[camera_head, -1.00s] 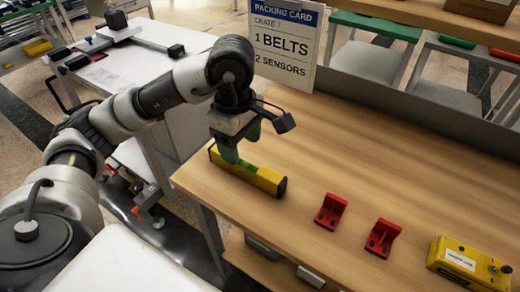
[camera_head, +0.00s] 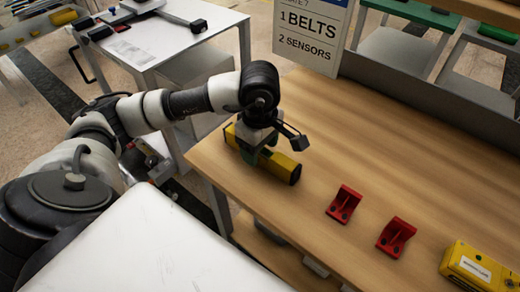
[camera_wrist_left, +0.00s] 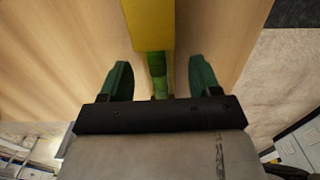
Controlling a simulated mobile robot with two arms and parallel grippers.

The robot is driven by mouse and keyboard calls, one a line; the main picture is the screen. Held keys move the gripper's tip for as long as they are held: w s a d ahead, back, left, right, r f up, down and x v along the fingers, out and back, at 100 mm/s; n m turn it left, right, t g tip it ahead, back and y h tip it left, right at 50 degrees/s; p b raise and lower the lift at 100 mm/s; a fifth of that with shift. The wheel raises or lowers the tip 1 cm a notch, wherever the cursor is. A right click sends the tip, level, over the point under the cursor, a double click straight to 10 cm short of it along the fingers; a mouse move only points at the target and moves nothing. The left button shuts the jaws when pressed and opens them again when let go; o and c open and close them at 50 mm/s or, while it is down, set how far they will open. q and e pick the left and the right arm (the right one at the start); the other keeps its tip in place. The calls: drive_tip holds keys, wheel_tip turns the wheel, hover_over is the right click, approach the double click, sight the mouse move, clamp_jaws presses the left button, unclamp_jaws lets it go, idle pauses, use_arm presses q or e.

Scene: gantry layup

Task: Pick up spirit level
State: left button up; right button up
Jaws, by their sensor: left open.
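The yellow spirit level (camera_head: 282,167) lies on the wooden workbench (camera_head: 350,140) near its left end, with a dark end cap facing right. My left gripper (camera_head: 256,155) is over the level's middle and hides part of it. In the left wrist view the open green fingers (camera_wrist_left: 160,80) stand either side of the level (camera_wrist_left: 149,25), with a gap on each side. A green vial section of the level shows between them. My right gripper is in neither view.
Two red brackets (camera_head: 345,204) (camera_head: 396,237) and a yellow box (camera_head: 478,266) with a white label lie to the right on the bench. A packing card (camera_head: 312,32) stands at the back. The bench between is clear.

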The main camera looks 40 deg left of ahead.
use_arm(q)
drive_tip(key=shift+f, duration=0.35)
drive_tip(key=c, duration=1.1)
